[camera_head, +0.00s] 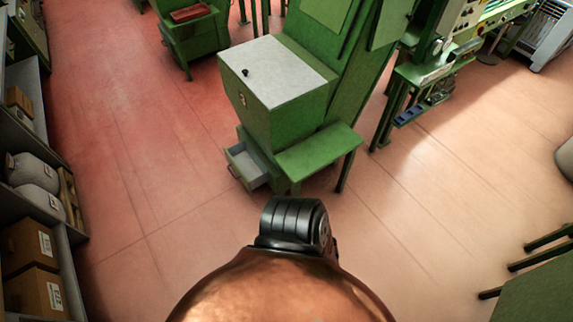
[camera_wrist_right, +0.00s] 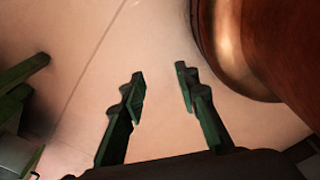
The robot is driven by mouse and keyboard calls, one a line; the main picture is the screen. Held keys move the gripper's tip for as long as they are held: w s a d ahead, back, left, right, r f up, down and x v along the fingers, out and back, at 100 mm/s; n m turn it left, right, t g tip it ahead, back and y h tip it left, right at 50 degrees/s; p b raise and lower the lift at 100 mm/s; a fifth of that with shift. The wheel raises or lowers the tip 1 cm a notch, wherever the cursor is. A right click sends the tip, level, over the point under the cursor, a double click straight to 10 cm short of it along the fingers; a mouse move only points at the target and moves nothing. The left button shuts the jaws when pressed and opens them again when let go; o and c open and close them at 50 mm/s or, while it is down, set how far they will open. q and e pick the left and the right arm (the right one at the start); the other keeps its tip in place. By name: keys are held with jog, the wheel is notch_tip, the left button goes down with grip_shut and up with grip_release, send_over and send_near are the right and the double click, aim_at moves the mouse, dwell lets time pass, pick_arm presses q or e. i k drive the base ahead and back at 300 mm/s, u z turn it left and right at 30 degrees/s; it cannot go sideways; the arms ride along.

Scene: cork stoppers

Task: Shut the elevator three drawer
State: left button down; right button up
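An open drawer (camera_head: 246,167) with a pale inside sticks out low at the front left of a green machine (camera_head: 285,95). The drawer has a handle on its front. The machine has a grey top plate with a small dark knob. No gripper shows in the head view. In the right wrist view my right gripper (camera_wrist_right: 160,85) has its two dark green fingers apart, with only bare floor between them. The drawer cannot be made out in the right wrist view. My left gripper is in neither view.
A green bench (camera_head: 318,150) stands right of the drawer. Shelves with sacks (camera_head: 38,172) and cardboard boxes (camera_head: 35,250) line the left side. Another green machine (camera_head: 192,35) stands at the back. The reddish floor (camera_head: 150,190) left of the drawer is clear. Green bars (camera_head: 540,250) show at lower right.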

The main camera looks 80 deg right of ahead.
aim_at(246, 170)
jog(key=z, duration=1.6)
jog(key=k, duration=0.6)
jog(key=z, duration=0.9)
jog(key=i, duration=0.55)
jog(key=z, duration=0.5)
jog(key=i, duration=1.1)
jog(key=u, duration=0.4)
